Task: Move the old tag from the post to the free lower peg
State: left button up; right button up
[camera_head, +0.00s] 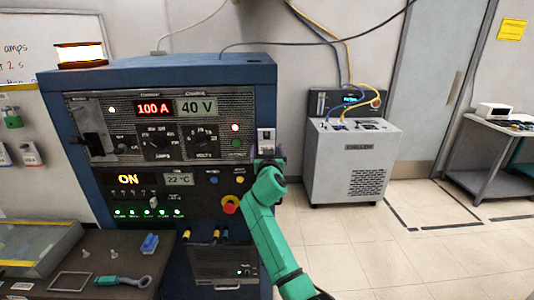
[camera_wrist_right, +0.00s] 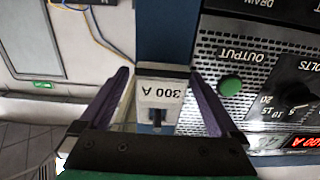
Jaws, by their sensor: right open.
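The old tag (camera_head: 266,140) is a small pale plate on the right edge of the blue cabinet's front. In the right wrist view the tag (camera_wrist_right: 160,93) reads "300 A" upside down and hangs at a dark post (camera_wrist_right: 157,116). My right gripper (camera_head: 267,158) is at the tag in the head view. In the right wrist view its two purple fingers (camera_wrist_right: 160,78) are open, one on each side of the tag, with gaps visible. The free lower peg cannot be made out. My left gripper is out of view.
The blue cabinet (camera_head: 190,66) carries knobs, displays and a red button (camera_head: 230,204). Tags (camera_head: 31,153) and a green padlock (camera_head: 12,118) hang on the left wall board. A grey chiller (camera_head: 350,160) stands right.

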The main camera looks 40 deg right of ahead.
jog(key=shift+a+r, duration=0.1)
jog(key=shift+a, duration=0.05)
jog(key=shift+c, duration=0.6)
jog(key=c, duration=0.9)
jog(key=shift+r+p, duration=0.35)
jog(key=shift+r, duration=0.1)
jog(key=shift+s, duration=0.1)
jog(key=shift+p+v, duration=0.6)
jog(key=shift+v, duration=1.45)
jog(key=shift+r+v, duration=0.15)
jog(key=shift+v, duration=0.65)
jog(key=shift+r+v, duration=0.2)
jog(key=shift+v, duration=0.6)
jog(key=shift+f, duration=0.1)
